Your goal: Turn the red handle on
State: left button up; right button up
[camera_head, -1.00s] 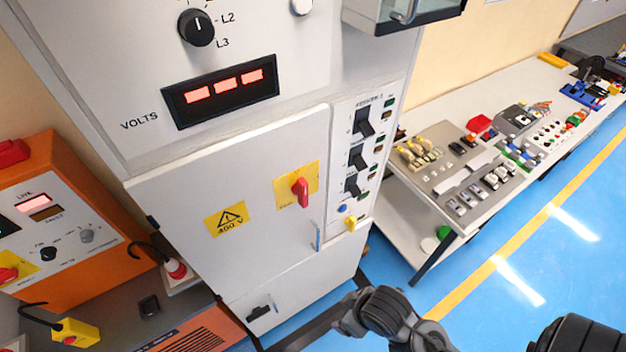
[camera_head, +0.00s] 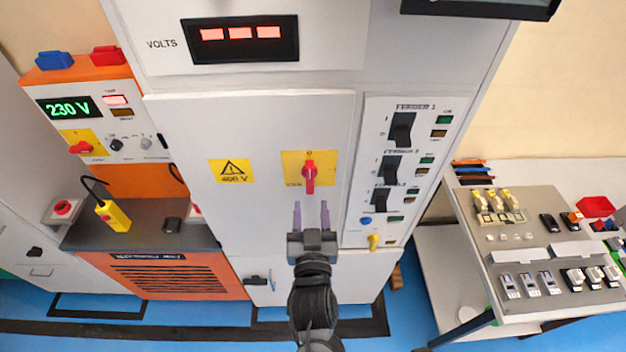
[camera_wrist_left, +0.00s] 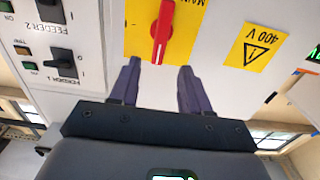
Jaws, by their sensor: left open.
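The red handle (camera_head: 309,176) sits on a yellow plate (camera_head: 293,158) on the white cabinet door, standing upright with a "0" mark above it. In the left wrist view the red handle (camera_wrist_left: 161,32) appears upside down, between and beyond the fingertips. My left gripper (camera_head: 312,205) is open, with its two purple fingers pointing up just below the handle and nothing between them. The left gripper also shows in the wrist view (camera_wrist_left: 157,75). Its fingers appear apart from the handle. My right gripper is not in view.
Right of the door is a panel with black feeder switches (camera_head: 391,168) and a yellow knob (camera_head: 374,242). An orange machine (camera_head: 100,120) stands at the left. A white table (camera_head: 560,292) with electrical parts stands at the right. A 400 V sign (camera_head: 231,171) is on the door.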

aim_at(310, 179)
pick_arm(q)
jog(key=w+p, duration=0.1)
jog(key=w, duration=0.8)
jog(key=shift+p, duration=0.35)
grip_shut()
jog(key=shift+a, duration=0.1)
